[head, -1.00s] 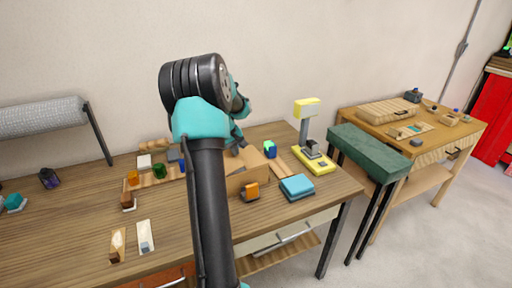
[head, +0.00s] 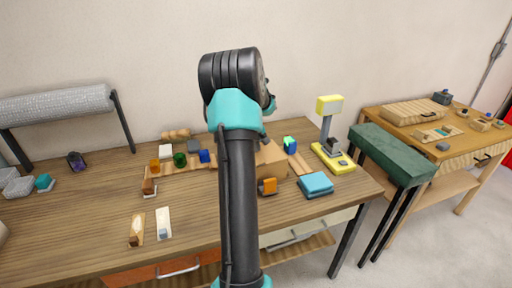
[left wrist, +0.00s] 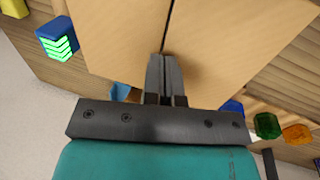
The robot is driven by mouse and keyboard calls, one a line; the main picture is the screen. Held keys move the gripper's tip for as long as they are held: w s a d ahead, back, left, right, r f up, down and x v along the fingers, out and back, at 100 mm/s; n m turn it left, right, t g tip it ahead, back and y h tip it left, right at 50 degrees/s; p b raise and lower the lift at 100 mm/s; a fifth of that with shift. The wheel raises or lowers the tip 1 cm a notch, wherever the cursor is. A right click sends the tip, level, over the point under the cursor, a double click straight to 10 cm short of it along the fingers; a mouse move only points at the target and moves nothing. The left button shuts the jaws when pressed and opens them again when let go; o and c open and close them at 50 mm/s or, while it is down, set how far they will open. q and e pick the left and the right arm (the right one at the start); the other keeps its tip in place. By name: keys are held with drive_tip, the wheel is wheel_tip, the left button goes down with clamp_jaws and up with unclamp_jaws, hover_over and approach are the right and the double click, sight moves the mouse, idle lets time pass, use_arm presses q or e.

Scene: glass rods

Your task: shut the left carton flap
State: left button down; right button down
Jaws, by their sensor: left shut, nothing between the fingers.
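The cardboard carton (head: 272,158) stands on the wooden bench, largely hidden behind my left arm in the head view. In the left wrist view two tan flaps lie side by side with a narrow dark seam between them: one flap (left wrist: 115,35) on the picture's left, the other flap (left wrist: 225,45) on its right. Both look about flat there. My left gripper (left wrist: 163,62) is shut and empty, with its fingertips over or at the seam. Whether they touch the cardboard I cannot tell. My right gripper is in neither view.
A blue block with a green striped face (left wrist: 55,38) is beside the carton. Blue, green (head: 180,159) and orange pieces stand on its other side. An orange block (head: 267,186) and a teal box (head: 316,184) lie in front. A yellow stand (head: 332,155) is to the right.

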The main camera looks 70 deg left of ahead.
use_arm(q)
drive_tip(key=shift+r, duration=0.75)
drive_tip(key=shift+r, duration=0.1)
drive_tip(key=w+v, duration=0.1)
drive_tip(key=v, duration=1.2)
drive_tip(key=shift+w+r, duration=0.3)
drive_tip(key=shift+r, duration=0.25)
